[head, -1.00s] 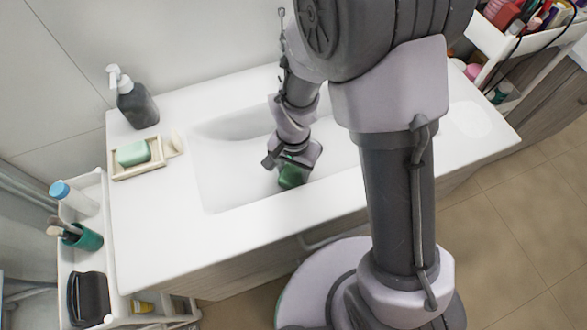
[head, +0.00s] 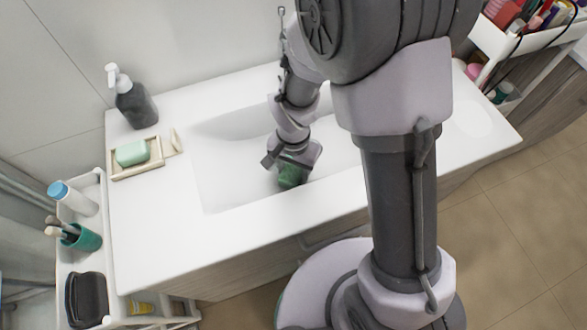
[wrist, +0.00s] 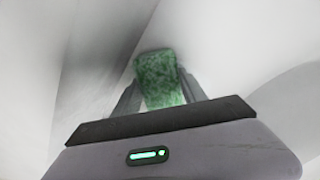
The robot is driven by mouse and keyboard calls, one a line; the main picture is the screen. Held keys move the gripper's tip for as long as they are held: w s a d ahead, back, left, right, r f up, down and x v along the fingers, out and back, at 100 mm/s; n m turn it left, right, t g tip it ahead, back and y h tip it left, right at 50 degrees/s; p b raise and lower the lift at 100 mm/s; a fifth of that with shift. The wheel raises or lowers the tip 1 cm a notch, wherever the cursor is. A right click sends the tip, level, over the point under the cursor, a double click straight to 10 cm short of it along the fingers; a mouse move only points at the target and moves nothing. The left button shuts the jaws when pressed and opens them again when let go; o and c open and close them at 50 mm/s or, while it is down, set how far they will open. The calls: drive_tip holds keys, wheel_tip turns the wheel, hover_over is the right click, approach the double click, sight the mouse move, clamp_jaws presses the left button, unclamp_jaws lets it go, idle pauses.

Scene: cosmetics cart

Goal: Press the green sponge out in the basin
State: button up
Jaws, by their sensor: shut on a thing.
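The green sponge (head: 289,177) is down inside the white basin (head: 225,180), near its front wall. In the wrist view the sponge (wrist: 160,78) is speckled dark green and stands between the two grey fingers. My gripper (head: 287,168) is shut on the sponge and points down into the basin; it also shows in the wrist view (wrist: 163,100). The sponge's lower end is at or close to the basin surface; I cannot tell whether it touches. My arm hides the right part of the basin.
A soap dish with green soap (head: 132,153) and a dark pump bottle (head: 136,105) stand left of the basin. A white cart (head: 105,215) with a bottle, brushes and a black case is at the left. Another cart (head: 493,40) is at the upper right. The counter's front left is clear.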

idle(0.9)
wheel_tip(320, 180, up, 15)
drive_tip(key=p, duration=1.1)
